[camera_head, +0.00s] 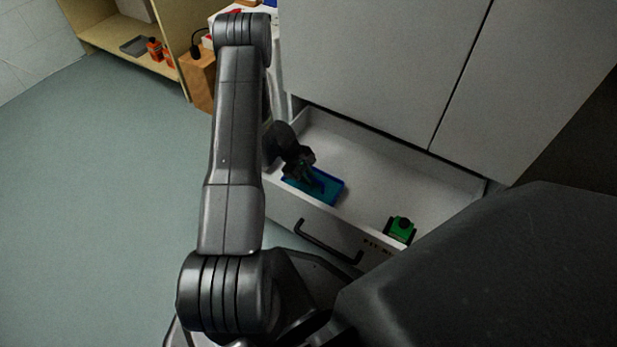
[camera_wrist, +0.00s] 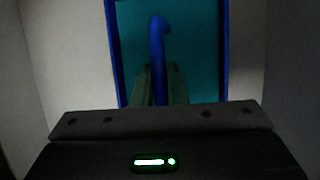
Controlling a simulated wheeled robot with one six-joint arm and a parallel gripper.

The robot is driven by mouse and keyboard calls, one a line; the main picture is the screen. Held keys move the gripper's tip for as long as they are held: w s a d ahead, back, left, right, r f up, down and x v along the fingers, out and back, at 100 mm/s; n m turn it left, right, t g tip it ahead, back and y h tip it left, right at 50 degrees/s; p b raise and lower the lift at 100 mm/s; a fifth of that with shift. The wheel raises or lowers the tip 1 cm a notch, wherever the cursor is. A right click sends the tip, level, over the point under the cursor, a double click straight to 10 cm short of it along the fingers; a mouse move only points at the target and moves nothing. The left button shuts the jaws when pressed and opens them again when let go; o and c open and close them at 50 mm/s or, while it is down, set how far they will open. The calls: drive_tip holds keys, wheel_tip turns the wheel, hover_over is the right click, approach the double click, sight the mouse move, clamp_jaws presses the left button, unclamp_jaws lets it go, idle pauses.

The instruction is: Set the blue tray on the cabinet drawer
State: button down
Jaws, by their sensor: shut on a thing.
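The blue tray (camera_head: 328,190) is at the left end of the open cabinet drawer (camera_head: 362,166), inside its walls in the head view. My gripper (camera_head: 301,168) is over the tray and shut on its handle. In the wrist view the tray (camera_wrist: 190,40) has a teal floor, a blue rim and a curved blue handle (camera_wrist: 158,40), and my gripper's fingers (camera_wrist: 158,85) are on both sides of that handle. I cannot tell whether the tray's underside touches the drawer floor. My gripper hides part of the tray in the head view.
A green and black object (camera_head: 401,228) is in the drawer's right front part. The drawer front has a dark handle (camera_head: 328,243). Tall cabinet doors (camera_head: 400,60) rise behind the drawer. The drawer's middle is clear. A wooden shelf (camera_head: 130,45) stands at the upper left.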

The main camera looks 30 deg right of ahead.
drive_tip(key=shift+f, duration=0.1)
drive_tip(key=c, duration=1.5)
unclamp_jaws()
drive_tip(key=shift+o, duration=0.2)
drive_tip(key=p+v, duration=0.5)
drive_tip(key=v, duration=0.7)
